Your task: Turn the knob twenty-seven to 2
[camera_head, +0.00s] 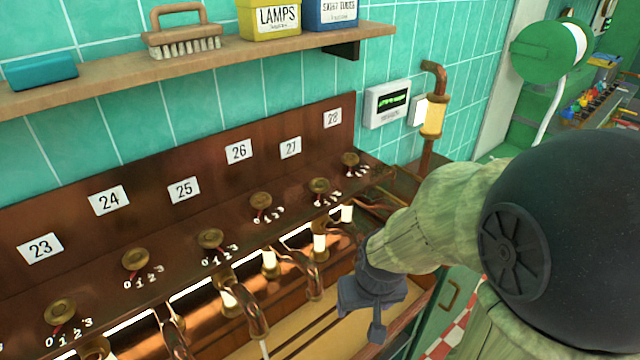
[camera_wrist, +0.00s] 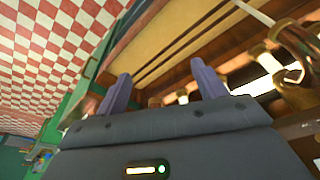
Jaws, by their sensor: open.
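Knob twenty-seven (camera_head: 319,185) is a round brass knob on the dark copper panel, below the white label 27 (camera_head: 291,147). Its number scale, 0 to 3, lies just below it; I cannot make out where its pointer stands. My gripper (camera_head: 362,318) is below and to the right of the knob, in front of the panel, apart from it and pointing down. In the wrist view my gripper (camera_wrist: 160,88) has its two fingers spread with nothing between them. The knob does not clearly show in the wrist view.
Similar knobs stand along the panel, with knob twenty-six (camera_head: 261,201) to the left and knob twenty-eight (camera_head: 350,159) to the right. Copper taps (camera_head: 309,275) stick out below them. A wooden shelf (camera_head: 210,62) runs above. A pipe with an amber section (camera_head: 434,115) stands at the right.

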